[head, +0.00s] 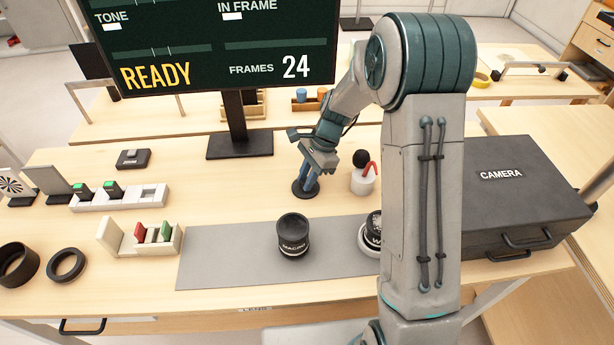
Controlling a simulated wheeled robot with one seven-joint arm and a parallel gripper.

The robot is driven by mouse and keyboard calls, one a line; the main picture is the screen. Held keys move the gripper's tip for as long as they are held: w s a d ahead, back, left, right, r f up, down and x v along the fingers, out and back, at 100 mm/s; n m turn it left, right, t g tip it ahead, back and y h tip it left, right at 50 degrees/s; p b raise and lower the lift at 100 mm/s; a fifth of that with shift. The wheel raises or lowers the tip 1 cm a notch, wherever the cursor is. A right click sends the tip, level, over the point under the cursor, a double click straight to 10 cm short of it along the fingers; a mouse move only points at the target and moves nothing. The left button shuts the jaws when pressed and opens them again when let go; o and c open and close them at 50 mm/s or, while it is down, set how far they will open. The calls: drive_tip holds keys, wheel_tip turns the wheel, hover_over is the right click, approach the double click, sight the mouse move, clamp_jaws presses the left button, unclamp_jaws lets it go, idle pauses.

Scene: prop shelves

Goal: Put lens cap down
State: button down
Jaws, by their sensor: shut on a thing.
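The lens cap (301,193) is a flat black disc. It is at my gripper (308,180), which points down with its fingers shut on it. The cap appears at or close to the wooden tabletop, behind the grey mat; I cannot tell whether it touches the wood. The fingers cover part of the cap. A black lens (293,238) stands upright on the grey mat (225,260), in front of my gripper. A second lens (371,236) stands to its right, partly hidden by my arm.
A white cup (363,181) with a red-handled tool stands close right of my gripper. The monitor base (240,145) is behind left. A black camera case (525,200) fills the right side. Small racks (120,197) and black rings (66,265) are left. Wood left of my gripper is clear.

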drive_tip(key=c, duration=1.3)
unclamp_jaws()
drive_tip(key=shift+f, duration=0.1)
drive_tip(key=v, duration=1.2)
drive_tip(key=s+d+r+n+t+h, duration=0.1)
drive_tip(key=s+r+n, duration=0.1)
drive_tip(key=s+n, duration=0.2)
drive_tip(key=s+d+r+n+t+h, duration=0.1)
drive_tip(key=s+n, duration=0.3)
drive_tip(key=s, duration=0.7)
drive_tip(key=s+d+r+n+t+h, duration=0.2)
drive_tip(key=s+n, duration=0.3)
drive_tip(key=s, duration=0.3)
drive_tip(key=shift+s+d+r+t, duration=0.2)
drive_tip(key=shift+d+r+t, duration=0.1)
drive_tip(key=shift+d, duration=0.45)
